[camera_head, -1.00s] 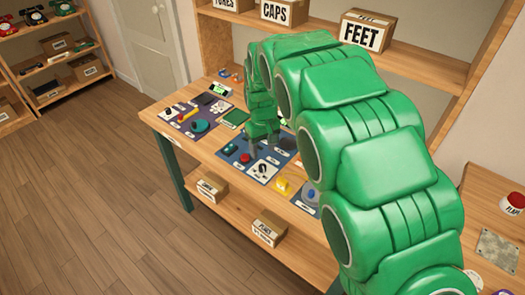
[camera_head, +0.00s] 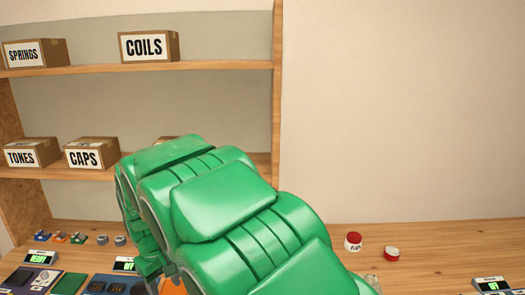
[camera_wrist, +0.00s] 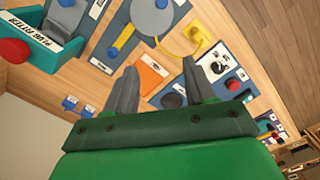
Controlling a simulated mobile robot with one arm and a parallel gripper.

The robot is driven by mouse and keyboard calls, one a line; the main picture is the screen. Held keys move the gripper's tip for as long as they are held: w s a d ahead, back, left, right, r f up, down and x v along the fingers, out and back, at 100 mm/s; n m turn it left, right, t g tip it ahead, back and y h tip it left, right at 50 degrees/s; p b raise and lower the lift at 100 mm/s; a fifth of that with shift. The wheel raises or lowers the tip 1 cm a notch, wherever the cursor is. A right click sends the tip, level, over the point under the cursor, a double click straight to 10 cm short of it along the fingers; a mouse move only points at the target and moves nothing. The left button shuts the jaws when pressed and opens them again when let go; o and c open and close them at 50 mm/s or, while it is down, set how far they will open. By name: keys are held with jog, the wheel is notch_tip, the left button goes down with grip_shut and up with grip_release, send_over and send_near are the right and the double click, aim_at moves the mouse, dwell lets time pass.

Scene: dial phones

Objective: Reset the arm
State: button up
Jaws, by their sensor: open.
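My gripper (camera_wrist: 158,85) is open and empty in the wrist view, its two grey fingers spread apart over the workbench (camera_wrist: 95,75). Between and beyond the fingers lie an orange card (camera_wrist: 151,72) and a dark round part (camera_wrist: 173,97) on a blue mat. They look apart from the fingers, but the height of the gripper is hard to judge. In the head view my green arm covers the lower middle, and the fingertips are mostly hidden behind it.
Shelves hold a COILS box (camera_head: 147,47) and a CAPS box (camera_head: 90,153). Red-topped jars (camera_head: 353,242) stand right of the arm.

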jog(key=s+d+r+m, duration=0.2)
jog(key=d+r, duration=0.1)
jog(key=d, duration=0.5)
jog(key=s+d+r+m, duration=0.2)
jog(key=d, duration=0.7)
jog(key=s+d+r+m, duration=0.1)
jog(key=s+d+r, duration=0.2)
jog(key=d, duration=0.5)
jog(key=s+d+m, duration=0.2)
jog(key=s+d, duration=0.5)
jog(key=s, duration=0.3)
jog(key=s+d+m+g, duration=0.1)
jog(key=s+d+m, duration=0.2)
jog(key=s+d, duration=0.5)
jog(key=shift+s+r+m+g, duration=0.15)
jog(key=shift+s+m+g, duration=0.15)
jog(key=shift+s, duration=0.9)
